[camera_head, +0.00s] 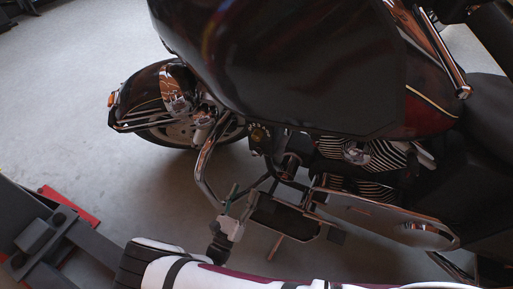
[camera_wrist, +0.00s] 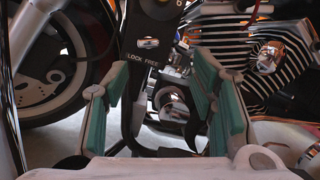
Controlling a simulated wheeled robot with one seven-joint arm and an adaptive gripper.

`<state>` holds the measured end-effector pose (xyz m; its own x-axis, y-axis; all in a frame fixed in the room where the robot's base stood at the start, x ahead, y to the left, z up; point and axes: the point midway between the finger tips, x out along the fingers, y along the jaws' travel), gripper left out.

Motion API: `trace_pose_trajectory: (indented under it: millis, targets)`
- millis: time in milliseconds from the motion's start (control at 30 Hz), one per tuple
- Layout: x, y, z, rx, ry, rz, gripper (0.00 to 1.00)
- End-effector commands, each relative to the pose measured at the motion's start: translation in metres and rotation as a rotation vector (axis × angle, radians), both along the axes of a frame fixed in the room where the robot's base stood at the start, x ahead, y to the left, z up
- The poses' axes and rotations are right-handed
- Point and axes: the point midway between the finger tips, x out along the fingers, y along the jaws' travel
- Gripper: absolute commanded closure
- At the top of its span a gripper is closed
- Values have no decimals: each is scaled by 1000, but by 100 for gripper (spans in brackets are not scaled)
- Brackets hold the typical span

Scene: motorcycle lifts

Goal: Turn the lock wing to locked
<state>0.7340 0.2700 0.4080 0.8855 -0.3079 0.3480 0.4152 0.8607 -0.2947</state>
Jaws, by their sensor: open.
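In the wrist view a black plate (camera_wrist: 143,27) carries the white words LOCK and FREE, with a small silver piece (camera_wrist: 148,43) just above them. I cannot tell for sure which part is the lock wing. My gripper (camera_wrist: 160,78) is open, its teal-padded fingers standing to either side below the label, with nothing visibly held between them. A dark curved, forked part and a round chrome part (camera_wrist: 175,103) show between the fingers. In the head view my gripper (camera_head: 238,196) is small, beside the motorcycle's chrome bar; the label cannot be read there.
The motorcycle's dark fairing (camera_head: 300,65) overhangs the area. A chrome bar (camera_head: 207,165), ribbed engine (camera_head: 355,155) and dark footboard (camera_head: 285,215) stand close to my gripper. Lift parts with a red piece (camera_head: 70,205) lie at left. Grey floor is clear at upper left.

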Motion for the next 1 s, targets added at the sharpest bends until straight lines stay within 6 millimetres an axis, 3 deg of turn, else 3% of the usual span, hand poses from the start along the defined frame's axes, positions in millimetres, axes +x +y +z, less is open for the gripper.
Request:
trace_pose_trajectory:
  millis: [133,333,800,1000]
  targets:
    - [-7,4,-15,-46,2,62,48]
    - [5,2,-12,-53,0,71,48]
    - [83,-19,19,-50,0,67,48]
    - [108,-25,29,-51,2,68,48]
